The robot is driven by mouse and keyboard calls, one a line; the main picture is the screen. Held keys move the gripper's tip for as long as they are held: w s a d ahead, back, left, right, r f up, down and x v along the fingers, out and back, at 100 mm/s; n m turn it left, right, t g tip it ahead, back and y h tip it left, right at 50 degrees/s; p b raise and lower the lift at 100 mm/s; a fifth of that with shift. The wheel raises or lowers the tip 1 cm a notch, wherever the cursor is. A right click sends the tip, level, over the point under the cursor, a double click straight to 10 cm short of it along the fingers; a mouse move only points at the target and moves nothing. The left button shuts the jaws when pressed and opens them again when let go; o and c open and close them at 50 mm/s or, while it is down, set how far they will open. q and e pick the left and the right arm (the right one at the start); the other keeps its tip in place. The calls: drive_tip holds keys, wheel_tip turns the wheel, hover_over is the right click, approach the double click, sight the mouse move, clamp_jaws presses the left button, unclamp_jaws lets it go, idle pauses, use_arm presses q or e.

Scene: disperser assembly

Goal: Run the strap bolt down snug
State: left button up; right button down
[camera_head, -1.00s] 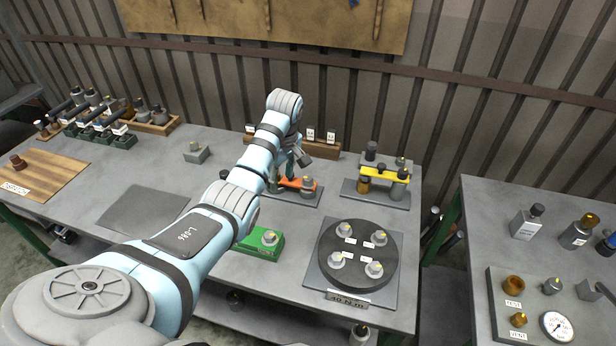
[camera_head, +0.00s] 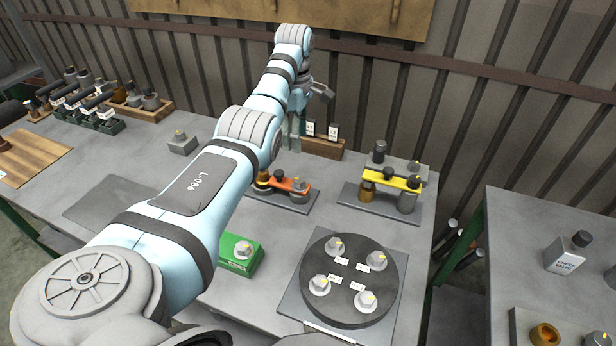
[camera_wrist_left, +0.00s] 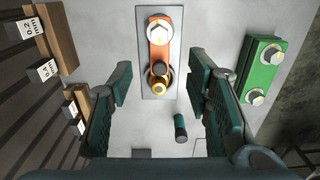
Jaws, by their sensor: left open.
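An orange strap (camera_head: 294,185) lies on a small grey plate (camera_head: 299,207) mid-table. A grey bolt head with a yellow mark (camera_head: 300,187) sits at its right end, and a brass part with a dark top (camera_head: 262,184) at its left end. In the left wrist view the strap (camera_wrist_left: 159,50) lies ahead, with the marked bolt (camera_wrist_left: 159,31) at its far end and the brass and dark part (camera_wrist_left: 159,77) nearer. My left gripper (camera_wrist_left: 158,76) is open and empty, raised above the table behind the strap. Its fingers flank the strap's near end in view. My right gripper is not in view.
A yellow strap fixture (camera_head: 391,179) stands right of the orange one. A round dark plate (camera_head: 349,287) with several marked bolts and a green block (camera_head: 240,257) are in front. A dark cylinder with a teal end (camera_wrist_left: 181,128) and a wooden rack (camera_wrist_left: 52,40) show in the wrist view.

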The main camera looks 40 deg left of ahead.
sight(299, 181)
use_arm(q)
wheel_tip(299, 181, down, 15)
drive_tip(key=shift+r+b, duration=0.1)
drive_tip(key=shift+b, duration=1.05)
clamp_jaws()
